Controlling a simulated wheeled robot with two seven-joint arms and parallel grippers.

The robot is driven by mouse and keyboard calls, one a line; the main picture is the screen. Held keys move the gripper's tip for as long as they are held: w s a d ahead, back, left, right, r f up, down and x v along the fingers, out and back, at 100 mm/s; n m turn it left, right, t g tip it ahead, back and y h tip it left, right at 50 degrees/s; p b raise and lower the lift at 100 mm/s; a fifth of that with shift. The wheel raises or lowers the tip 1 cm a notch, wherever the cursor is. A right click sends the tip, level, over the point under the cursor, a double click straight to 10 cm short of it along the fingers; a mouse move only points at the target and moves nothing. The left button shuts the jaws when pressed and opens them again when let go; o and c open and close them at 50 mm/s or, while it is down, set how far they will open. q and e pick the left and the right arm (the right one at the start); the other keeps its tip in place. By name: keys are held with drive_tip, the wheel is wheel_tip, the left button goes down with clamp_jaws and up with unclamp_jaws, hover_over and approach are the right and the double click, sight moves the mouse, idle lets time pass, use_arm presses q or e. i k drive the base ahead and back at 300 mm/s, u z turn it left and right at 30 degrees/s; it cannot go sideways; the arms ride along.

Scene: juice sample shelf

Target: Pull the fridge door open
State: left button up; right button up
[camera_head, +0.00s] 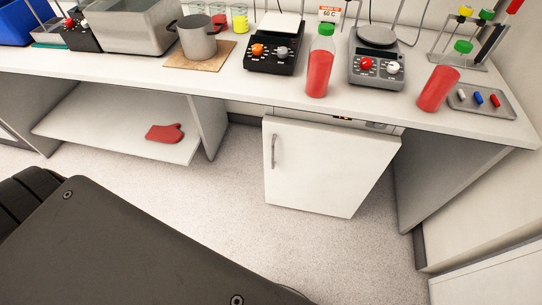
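The white fridge door (325,170) is under the bench, right of the middle of the view. It appears shut, with a vertical grey handle (273,150) near its left edge. A control strip with a small lit display (343,118) shows just above the door. Neither of my grippers is in view, and nothing is seen touching the handle. A large dark part of my own body fills the lower left and hides the floor there.
The bench top (215,79) holds a pot (198,38), hotplates, red bottles (320,65) and a small tray (480,101). A red mitt (165,133) lies on the lower shelf (100,120). The floor (230,205) before the fridge is clear. A side panel stands right of the fridge.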

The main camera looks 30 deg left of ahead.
sight(321, 168)
drive_tip(key=u, duration=0.55)
drive_tip(key=k, duration=0.7)
drive_tip(key=u, duration=0.6)
drive_tip(key=k, duration=0.6)
drive_tip(key=z, duration=0.6)
drive_tip(key=i, duration=0.7)
drive_tip(key=z, duration=0.85)
drive_tip(key=i, duration=0.45)
drive_tip(key=u, duration=0.1)
